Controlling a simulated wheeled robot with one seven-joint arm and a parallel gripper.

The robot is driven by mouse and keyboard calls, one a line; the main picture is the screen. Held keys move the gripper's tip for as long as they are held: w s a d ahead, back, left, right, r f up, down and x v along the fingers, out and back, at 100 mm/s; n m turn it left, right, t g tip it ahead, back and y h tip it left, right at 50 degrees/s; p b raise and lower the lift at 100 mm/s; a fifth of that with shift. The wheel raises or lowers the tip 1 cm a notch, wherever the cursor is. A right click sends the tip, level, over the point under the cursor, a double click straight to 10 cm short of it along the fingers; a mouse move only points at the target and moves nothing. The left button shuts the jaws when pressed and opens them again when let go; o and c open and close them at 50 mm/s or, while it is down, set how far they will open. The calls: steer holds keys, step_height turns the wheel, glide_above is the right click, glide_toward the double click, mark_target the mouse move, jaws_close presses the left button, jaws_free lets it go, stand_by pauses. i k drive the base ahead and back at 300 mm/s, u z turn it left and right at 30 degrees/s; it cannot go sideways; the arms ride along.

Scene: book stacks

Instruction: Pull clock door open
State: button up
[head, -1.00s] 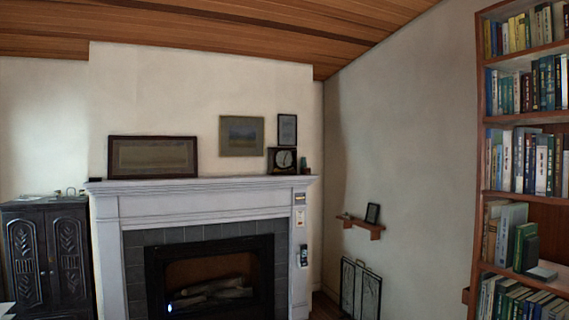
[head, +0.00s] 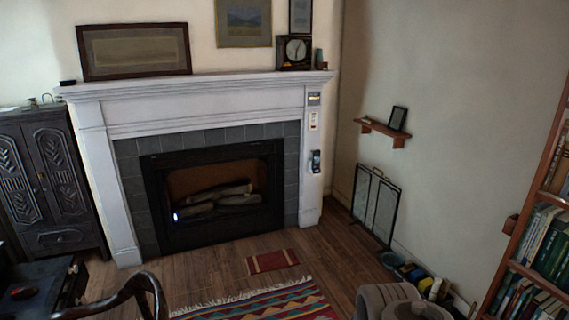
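The clock (head: 296,51) is a dark, boxy mantel clock with a round pale face. It stands at the right end of the white mantel (head: 200,84), below a small framed picture. Its door looks closed, but the clock is too small in view to be sure. My gripper is not in view.
A white fireplace surround with a dark firebox (head: 215,190) stands below the clock. A striped rug (head: 255,303), a chair (head: 140,290) and an armchair (head: 385,298) are in front. A folding screen (head: 375,205) and a bookshelf (head: 530,230) are to the right. Wood floor between is partly clear.

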mark_target(311, 51)
steer(key=z, duration=0.05)
steer(key=i, duration=2.75)
steer(key=u, duration=0.2)
steer(key=i, duration=2)
steer(key=u, duration=0.25)
